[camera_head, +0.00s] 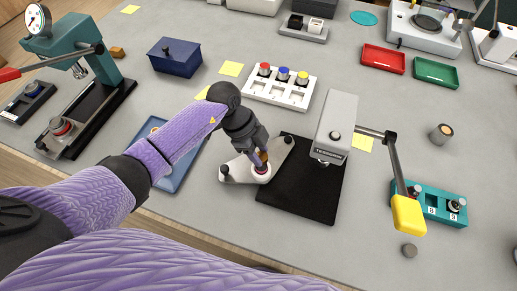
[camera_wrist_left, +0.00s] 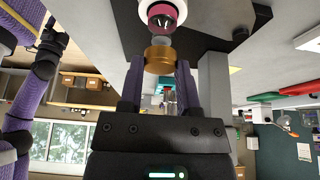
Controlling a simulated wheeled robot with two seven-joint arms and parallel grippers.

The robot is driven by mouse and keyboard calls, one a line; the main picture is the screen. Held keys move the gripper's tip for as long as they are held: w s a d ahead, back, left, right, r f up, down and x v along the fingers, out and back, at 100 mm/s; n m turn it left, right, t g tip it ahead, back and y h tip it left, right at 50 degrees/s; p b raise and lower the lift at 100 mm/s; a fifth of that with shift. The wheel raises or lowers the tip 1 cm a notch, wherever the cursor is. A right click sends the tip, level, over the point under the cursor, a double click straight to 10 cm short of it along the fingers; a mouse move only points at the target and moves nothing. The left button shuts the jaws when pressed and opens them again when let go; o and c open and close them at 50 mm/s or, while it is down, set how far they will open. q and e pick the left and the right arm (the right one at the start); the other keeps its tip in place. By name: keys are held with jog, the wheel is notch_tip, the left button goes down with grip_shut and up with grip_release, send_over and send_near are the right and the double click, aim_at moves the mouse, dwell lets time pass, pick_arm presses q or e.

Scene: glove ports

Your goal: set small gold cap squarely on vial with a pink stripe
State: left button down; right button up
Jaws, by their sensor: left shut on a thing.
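The small gold cap (camera_head: 262,156) is between the fingers of my left gripper (camera_head: 261,154), which is shut on it. In the left wrist view the gold cap (camera_wrist_left: 159,60) shows as a gold ring between the two fingertips (camera_wrist_left: 160,66). The vial with a pink stripe (camera_wrist_left: 162,14) stands in a round white holder, close beyond the cap and roughly in line with it. In the head view the vial (camera_head: 260,170) shows just under the cap, partly hidden by the gripper. I cannot tell whether cap and vial touch. My right gripper is not in view.
A blue tray (camera_head: 174,178) lies left, partly under my arm. A white rack (camera_head: 278,91) stands behind.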

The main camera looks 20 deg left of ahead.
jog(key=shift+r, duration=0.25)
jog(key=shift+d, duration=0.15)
pick_arm(q)
jog(key=shift+f, duration=0.45)
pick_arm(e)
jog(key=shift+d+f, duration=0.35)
pick_arm(q)
jog(key=shift+f+b, duration=0.4)
jog(key=shift+b, duration=0.05)
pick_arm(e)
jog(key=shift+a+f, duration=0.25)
pick_arm(q)
jog(key=shift+f, duration=0.3)
jog(key=shift+c, duration=1.2)
grip_release()
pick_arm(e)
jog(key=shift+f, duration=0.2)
